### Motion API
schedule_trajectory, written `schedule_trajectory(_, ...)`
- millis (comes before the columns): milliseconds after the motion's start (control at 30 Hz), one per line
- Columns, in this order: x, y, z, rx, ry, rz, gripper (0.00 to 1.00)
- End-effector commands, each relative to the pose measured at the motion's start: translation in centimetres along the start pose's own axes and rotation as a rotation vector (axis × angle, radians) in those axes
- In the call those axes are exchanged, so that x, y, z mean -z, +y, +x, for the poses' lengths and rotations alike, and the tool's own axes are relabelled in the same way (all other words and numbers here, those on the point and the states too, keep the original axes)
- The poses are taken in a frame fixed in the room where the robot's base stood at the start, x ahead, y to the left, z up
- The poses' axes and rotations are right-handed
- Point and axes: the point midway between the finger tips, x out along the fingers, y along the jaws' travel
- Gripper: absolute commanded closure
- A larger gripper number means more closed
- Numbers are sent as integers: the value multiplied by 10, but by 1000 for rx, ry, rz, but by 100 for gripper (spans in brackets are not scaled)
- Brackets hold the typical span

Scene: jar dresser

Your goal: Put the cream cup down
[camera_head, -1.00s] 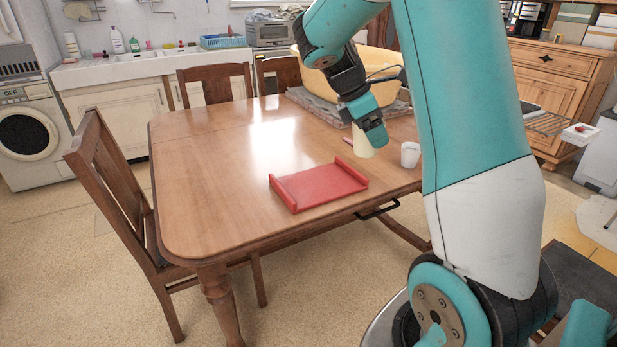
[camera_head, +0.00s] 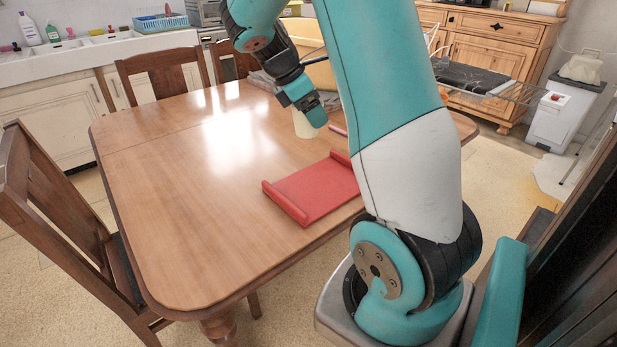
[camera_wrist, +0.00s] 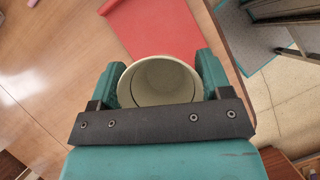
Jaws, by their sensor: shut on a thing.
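The cream cup (camera_head: 303,125) is upright in my gripper (camera_head: 310,104), over the table beyond the red tray (camera_head: 318,190). In the wrist view my gripper (camera_wrist: 160,66) has one finger on each side of the cream cup (camera_wrist: 162,80). The cup's open mouth faces the camera and it looks empty. I cannot tell whether its base touches the table. The red tray (camera_wrist: 155,28) also shows beyond the cup in the wrist view.
The wooden table (camera_head: 180,190) has a wide bare area left of the cup and tray. A pink stick-like thing (camera_head: 338,130) lies right of the cup. A yellow basin (camera_head: 320,75) stands behind, partly hidden by my arm. Wooden chairs (camera_head: 60,200) stand around the table.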

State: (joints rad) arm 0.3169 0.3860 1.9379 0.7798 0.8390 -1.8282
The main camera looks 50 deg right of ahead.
Motion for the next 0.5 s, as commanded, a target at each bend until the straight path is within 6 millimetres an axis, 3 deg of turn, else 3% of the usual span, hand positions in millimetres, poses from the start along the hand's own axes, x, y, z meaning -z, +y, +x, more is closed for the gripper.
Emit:
schedule_trajectory(33,9,-1,19,7,-2,-1,51)
schedule_trajectory(300,46,-1,82,5,-1,-2,51)
schedule_trajectory(500,60,0,105,1,0,-1,51)
